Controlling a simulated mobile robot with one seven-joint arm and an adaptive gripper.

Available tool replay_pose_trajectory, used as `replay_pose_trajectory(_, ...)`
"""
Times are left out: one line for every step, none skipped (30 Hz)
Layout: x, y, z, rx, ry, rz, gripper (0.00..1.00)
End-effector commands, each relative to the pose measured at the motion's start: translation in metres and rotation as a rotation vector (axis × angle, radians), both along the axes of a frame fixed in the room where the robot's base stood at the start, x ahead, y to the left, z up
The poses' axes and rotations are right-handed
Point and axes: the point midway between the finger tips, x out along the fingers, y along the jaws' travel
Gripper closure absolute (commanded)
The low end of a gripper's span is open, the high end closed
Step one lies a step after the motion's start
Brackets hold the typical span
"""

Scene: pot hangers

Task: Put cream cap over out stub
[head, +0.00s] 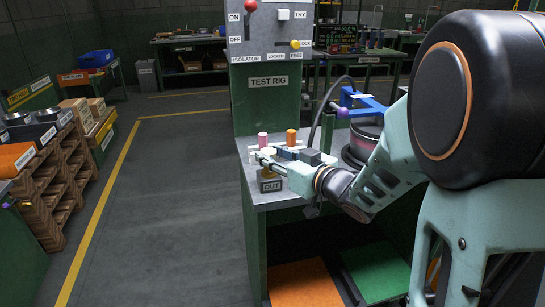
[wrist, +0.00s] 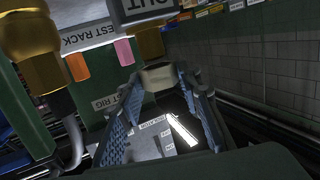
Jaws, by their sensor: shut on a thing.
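My gripper (wrist: 162,85) is shut on the cream cap (wrist: 158,76), which sits between the two blue finger pads in the wrist view. The brass out stub (wrist: 150,44) shows just beyond the cap, joined to the dark block marked OUT (wrist: 148,10). The cap and stub overlap in this view; I cannot tell whether they touch. In the head view the OUT block (head: 270,186) stands at the bench's front left corner, with the brass stub (head: 268,174) on top. My gripper's fingers reach in from the right above it and mostly hide the cap.
A pink cap (head: 263,139) and an orange cap (head: 291,136) stand on the bench behind my gripper. The green TEST RIG panel (head: 268,95) rises behind them. In the wrist view another large brass fitting (wrist: 35,65) is at the left. Floor left of the bench is clear.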

Motion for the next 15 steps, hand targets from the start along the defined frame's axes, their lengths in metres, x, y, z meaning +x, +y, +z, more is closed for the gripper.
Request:
replay_pose_trajectory(0.0000,-0.0002,-0.0035,0.000,0.000,0.000,0.79)
replay_pose_trajectory(0.0001,-0.0002,-0.0045,0.000,0.000,0.000,0.79)
replay_pose_trajectory(-0.0001,-0.0002,-0.0057,0.000,0.000,0.000,0.79)
replay_pose_trajectory(0.0000,-0.0001,-0.0067,0.000,0.000,0.000,0.79)
replay_pose_trajectory(0.0000,-0.0002,-0.0076,0.000,0.000,0.000,0.79)
replay_pose_trajectory(0.0000,-0.0002,-0.0088,0.001,0.001,0.000,0.79)
replay_pose_trajectory(0.0000,-0.0002,-0.0097,0.001,0.001,0.000,0.79)
replay_pose_trajectory(-0.0001,-0.0001,-0.0106,0.001,0.001,0.000,0.79)
replay_pose_trajectory(0.0000,0.0000,-0.0117,0.001,0.001,0.000,0.79)
replay_pose_trajectory(-0.0001,-0.0001,-0.0122,0.001,0.001,0.000,0.79)
replay_pose_trajectory(0.0000,0.0000,-0.0111,0.000,0.000,0.000,0.66)
replay_pose_trajectory(0.0000,0.0001,-0.0106,0.000,0.000,0.000,0.62)
replay_pose_trajectory(-0.0001,0.0000,-0.0107,0.000,0.000,0.000,0.58)
replay_pose_trajectory(-0.0001,0.0000,-0.0107,0.000,0.000,0.000,0.55)
replay_pose_trajectory(-0.0001,0.0000,-0.0106,0.000,0.000,0.000,0.51)
